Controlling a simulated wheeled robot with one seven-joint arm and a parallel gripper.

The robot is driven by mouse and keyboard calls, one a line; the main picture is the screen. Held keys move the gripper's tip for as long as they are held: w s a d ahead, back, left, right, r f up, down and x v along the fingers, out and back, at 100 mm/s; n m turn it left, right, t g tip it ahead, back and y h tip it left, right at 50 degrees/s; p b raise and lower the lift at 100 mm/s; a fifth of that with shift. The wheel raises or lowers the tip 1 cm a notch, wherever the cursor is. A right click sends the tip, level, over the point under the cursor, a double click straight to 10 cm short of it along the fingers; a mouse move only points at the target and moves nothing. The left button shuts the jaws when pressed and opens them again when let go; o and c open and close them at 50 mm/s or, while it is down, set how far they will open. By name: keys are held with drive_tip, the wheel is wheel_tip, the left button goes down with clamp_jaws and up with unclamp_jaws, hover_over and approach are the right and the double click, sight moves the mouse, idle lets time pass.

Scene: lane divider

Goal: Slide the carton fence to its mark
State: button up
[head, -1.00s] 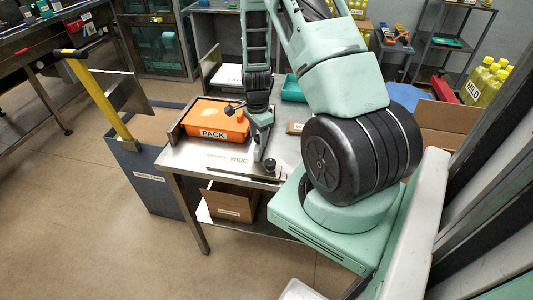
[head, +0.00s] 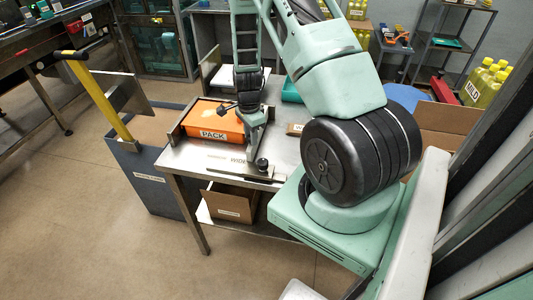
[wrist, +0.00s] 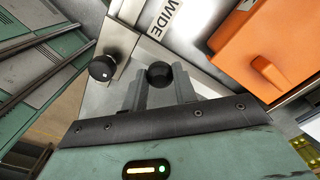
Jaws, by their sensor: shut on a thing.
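The carton fence shows as a metal piece (wrist: 121,38) with a dark clamp-like knob (wrist: 103,68) at one end in the wrist view. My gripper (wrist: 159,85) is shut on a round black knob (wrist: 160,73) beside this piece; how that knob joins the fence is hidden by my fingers. In the head view, my gripper (head: 250,150) reaches down to the table's front part, with a dark knob (head: 262,163) close beside it. The WIDE mark (head: 238,160) lies on the tabletop just left of my gripper; it also shows in the wrist view (wrist: 165,17).
An orange PACK box (head: 212,132) stands on the metal table (head: 190,160), behind and left of my gripper. A dark strip (head: 238,177) runs along the front edge. A cardboard box (head: 230,202) sits on the shelf below. A small labelled block lies right of my gripper.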

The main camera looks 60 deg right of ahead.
drive_tip(key=shift+w+a, duration=0.25)
drive_tip(key=shift+w, duration=0.4)
drive_tip(key=shift+w+a, duration=0.25)
drive_tip(key=shift+w, duration=0.35)
drive_tip(key=o, duration=1)
drive_tip(key=shift+o, duration=0.2)
wheel_tip(320, 180, up, 17)
drive_tip(key=b, duration=0.2)
drive_tip(key=shift+r+b, duration=0.2)
drive_tip(key=shift+b, duration=0.2)
